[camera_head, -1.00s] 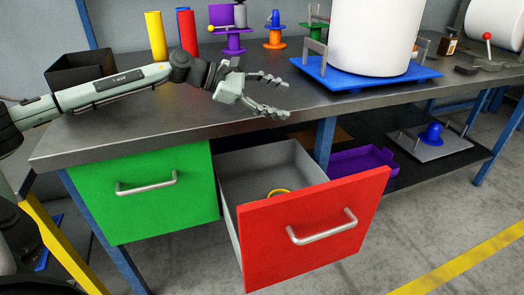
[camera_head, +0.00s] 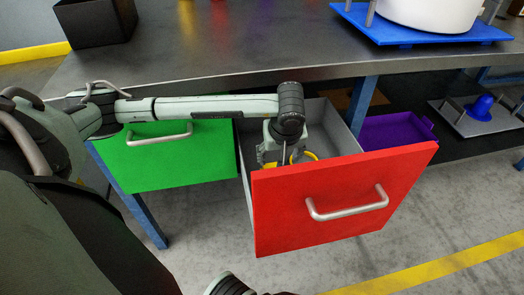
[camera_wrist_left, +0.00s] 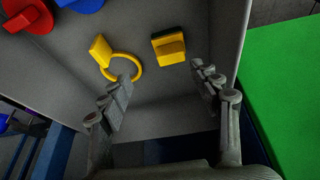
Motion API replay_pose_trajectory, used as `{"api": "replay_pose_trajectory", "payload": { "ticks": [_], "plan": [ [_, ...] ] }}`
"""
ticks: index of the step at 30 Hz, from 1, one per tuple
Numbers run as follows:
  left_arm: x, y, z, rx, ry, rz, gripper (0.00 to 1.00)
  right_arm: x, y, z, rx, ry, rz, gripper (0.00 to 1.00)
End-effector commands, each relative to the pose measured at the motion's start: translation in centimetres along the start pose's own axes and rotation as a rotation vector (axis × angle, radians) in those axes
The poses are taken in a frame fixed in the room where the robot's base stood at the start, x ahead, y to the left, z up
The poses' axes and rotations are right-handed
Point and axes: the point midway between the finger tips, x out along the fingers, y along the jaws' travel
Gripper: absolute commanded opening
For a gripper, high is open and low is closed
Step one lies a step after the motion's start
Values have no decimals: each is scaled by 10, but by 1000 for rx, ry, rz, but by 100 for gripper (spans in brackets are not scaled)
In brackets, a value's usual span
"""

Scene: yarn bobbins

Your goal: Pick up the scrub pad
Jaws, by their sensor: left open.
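A yellow block with a dark part, which looks like the scrub pad (camera_wrist_left: 168,46), lies on the grey drawer floor in the left wrist view. My left gripper (camera_wrist_left: 162,78) is open and empty, its two fingers spread on either side just short of the block. In the head view my left gripper (camera_head: 282,154) reaches down inside the open red-fronted drawer (camera_head: 345,200). It hides most of what lies there.
A yellow ring with a tab (camera_wrist_left: 122,65) lies close beside the block, near the left finger. Red (camera_wrist_left: 28,18) and blue (camera_wrist_left: 80,5) objects lie farther left in the drawer. The drawer walls stand close around the gripper. The green drawer (camera_head: 170,160) is closed.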

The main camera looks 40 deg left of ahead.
Motion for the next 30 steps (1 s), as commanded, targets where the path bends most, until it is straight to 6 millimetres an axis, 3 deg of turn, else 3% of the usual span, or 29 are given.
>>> {"api": "replay_pose_trajectory", "payload": {
  "ticks": [1,4,20,29,30],
  "plan": [
    [8,-5,2,-22,11,-24,63,3,4,16,29,-41,22,40],
    [17,-11,2,-48,24,-50,63,4,9,28,55,-74,45,40],
    [83,-14,-5,-50,24,-50,63,6,4,13,51,-12,34,40],
    [88,-14,-5,-48,24,-48,63,6,3,10,49,1,32,40],
    [88,-14,-5,-48,24,-48,59,6,3,10,49,1,32,40]
  ]
}}
